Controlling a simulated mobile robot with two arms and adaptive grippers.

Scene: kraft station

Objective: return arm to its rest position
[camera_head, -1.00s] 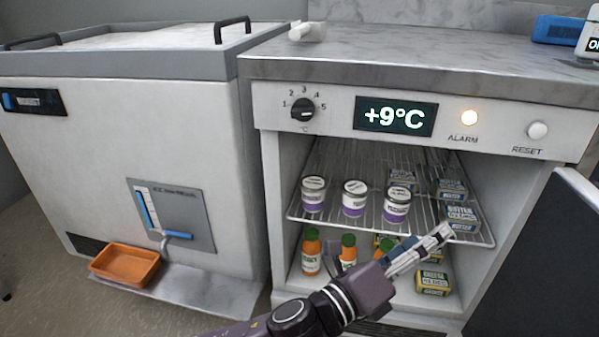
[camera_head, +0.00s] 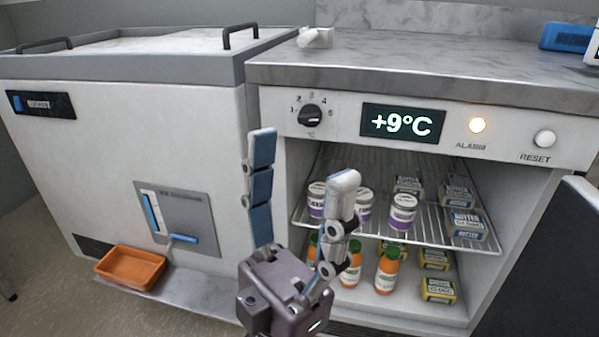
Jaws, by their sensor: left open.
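My left gripper (camera_head: 302,165) is open and empty, its two fingers spread apart and pointing up. It stands in front of the left side of the open fridge (camera_head: 508,185), and its body is at the bottom middle of the head view. Its right finger covers part of the white and purple jars and part of the orange bottles. My right gripper is not in view.
The wire shelf (camera_head: 425,234) holds jars and butter packs; orange bottles (camera_head: 386,270) and yellow-green packs stand below. The dark fridge door (camera_head: 545,265) is open at right. A chest freezer (camera_head: 110,150) with an orange tray (camera_head: 130,267) stands left. The display reads +9°C; the alarm lamp glows.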

